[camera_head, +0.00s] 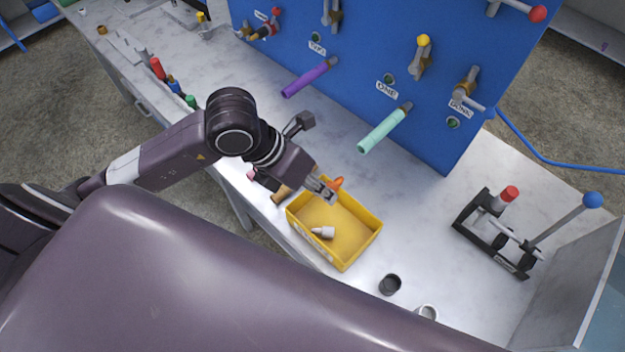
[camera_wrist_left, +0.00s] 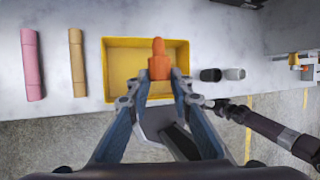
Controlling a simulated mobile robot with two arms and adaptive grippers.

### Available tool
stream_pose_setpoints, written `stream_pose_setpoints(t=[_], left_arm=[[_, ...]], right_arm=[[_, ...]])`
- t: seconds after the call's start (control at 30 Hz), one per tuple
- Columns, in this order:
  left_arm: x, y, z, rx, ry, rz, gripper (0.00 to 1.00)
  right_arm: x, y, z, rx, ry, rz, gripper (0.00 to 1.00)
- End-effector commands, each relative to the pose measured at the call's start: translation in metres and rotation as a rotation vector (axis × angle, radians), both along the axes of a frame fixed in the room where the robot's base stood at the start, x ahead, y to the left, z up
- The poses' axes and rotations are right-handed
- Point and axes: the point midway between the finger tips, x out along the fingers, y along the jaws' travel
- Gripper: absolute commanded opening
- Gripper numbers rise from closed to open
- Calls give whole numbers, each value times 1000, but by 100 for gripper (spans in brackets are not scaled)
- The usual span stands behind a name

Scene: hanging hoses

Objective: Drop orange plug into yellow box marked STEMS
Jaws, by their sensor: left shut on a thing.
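The orange plug (camera_wrist_left: 159,62) is held between the fingertips of my left gripper (camera_wrist_left: 160,88), which is shut on it. In the head view the plug (camera_head: 336,184) shows at the tip of my left gripper (camera_head: 326,190), over the back left part of the yellow box (camera_head: 360,246). The yellow box also shows in the left wrist view (camera_wrist_left: 120,42), behind and below the plug. The STEMS marking cannot be read in these frames.
A dark cup (camera_head: 390,284) and a light cup (camera_head: 427,312) stand right of the box. A tan cylinder (camera_wrist_left: 77,62) and a pink cylinder (camera_wrist_left: 31,64) lie left of it. A blue panel (camera_head: 370,50) with hoses rises behind. A black lever stand (camera_head: 490,235) is at the right.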

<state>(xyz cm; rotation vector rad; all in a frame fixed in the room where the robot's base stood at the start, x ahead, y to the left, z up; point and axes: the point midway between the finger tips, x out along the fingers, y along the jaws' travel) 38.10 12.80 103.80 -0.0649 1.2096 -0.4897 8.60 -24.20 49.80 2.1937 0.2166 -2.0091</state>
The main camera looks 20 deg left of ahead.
Motion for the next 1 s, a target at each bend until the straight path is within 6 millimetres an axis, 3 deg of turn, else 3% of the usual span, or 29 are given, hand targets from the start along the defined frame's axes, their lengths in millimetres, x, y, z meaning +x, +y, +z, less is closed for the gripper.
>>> stream_pose_setpoints(t=[0.23,0.5,0.87,0.9,1.0], left_arm=[[0,0,-23,-1,1,-1,0],[0,0,-53,-1,1,1,0],[0,0,-59,-1,0,0,0],[0,0,-58,-1,0,0,22],[0,0,-58,-1,0,0,33]], right_arm=[[4,17,-16,20,-6,2,40],[5,12,-36,14,-8,2,40],[5,1,-38,2,-8,-2,40],[5,1,-38,2,-8,-2,40],[5,1,-38,2,-8,-2,40]])
